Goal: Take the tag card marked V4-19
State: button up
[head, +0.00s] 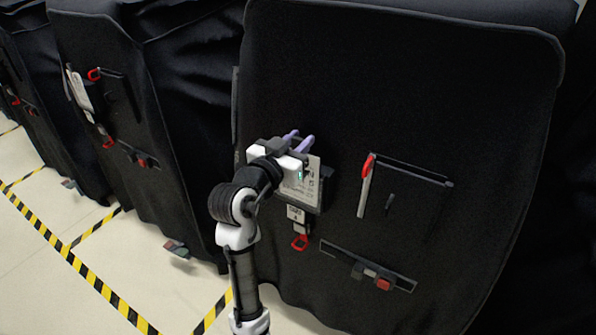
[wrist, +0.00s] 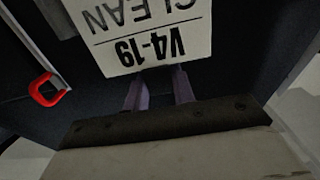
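The tag card marked V4-19 (wrist: 150,35) is white with black print and shows upside down at the top of the wrist view, with "CLEAN" beside its number. In the head view, a white printed card (head: 300,186) is on the front of the nearest black-covered cart, partly hidden by my gripper. My gripper (head: 303,139) has two purple fingers, spread apart with a gap between them. In the wrist view, my gripper (wrist: 158,76) has its fingertips at the card's near edge. I cannot tell whether they touch it.
The black cart cover (head: 420,80) also carries a red-topped pen-like item (head: 365,185), a red loop (head: 300,242) below the card and a strap with a red end (head: 383,284). Similar covered carts stand left. Yellow-black tape (head: 90,281) marks the floor.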

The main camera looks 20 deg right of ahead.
grip_shut()
